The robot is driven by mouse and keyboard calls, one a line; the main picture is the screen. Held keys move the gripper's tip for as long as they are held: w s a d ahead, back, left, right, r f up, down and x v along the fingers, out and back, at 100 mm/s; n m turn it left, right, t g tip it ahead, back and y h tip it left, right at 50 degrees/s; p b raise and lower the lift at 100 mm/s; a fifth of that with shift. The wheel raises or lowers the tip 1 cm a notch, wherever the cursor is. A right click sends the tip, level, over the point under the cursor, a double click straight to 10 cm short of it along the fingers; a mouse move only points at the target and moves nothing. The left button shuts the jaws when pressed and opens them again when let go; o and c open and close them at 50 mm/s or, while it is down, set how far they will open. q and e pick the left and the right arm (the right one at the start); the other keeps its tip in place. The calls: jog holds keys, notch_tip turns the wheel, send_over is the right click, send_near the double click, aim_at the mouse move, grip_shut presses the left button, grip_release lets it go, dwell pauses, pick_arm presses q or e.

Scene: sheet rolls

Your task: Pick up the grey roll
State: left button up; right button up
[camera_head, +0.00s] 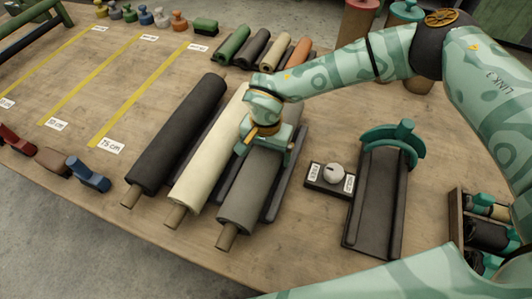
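The grey roll (249,193) lies on a dark cradle on the wooden table, its wooden core end pointing toward the front. A cream roll (199,168) lies left of it and a black roll (178,135) further left. My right gripper (265,152) is over the far part of the grey roll, with its fingers spread to about the roll's width, one on each side. I cannot tell whether they press on it. My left gripper is not in view.
A dark tray with a teal curved handle (392,142) and a small dial box (331,177) stand right of the rolls. Smaller coloured rolls (255,47) lie behind. Yellow measuring strips (136,93) cross the clear table at left. A rack (484,219) stands at the right edge.

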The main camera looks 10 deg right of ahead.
jog(key=c, duration=1.5)
jog(key=shift+w+a+r, duration=0.1)
jog(key=shift+c, duration=0.5)
jog(key=shift+r, duration=0.1)
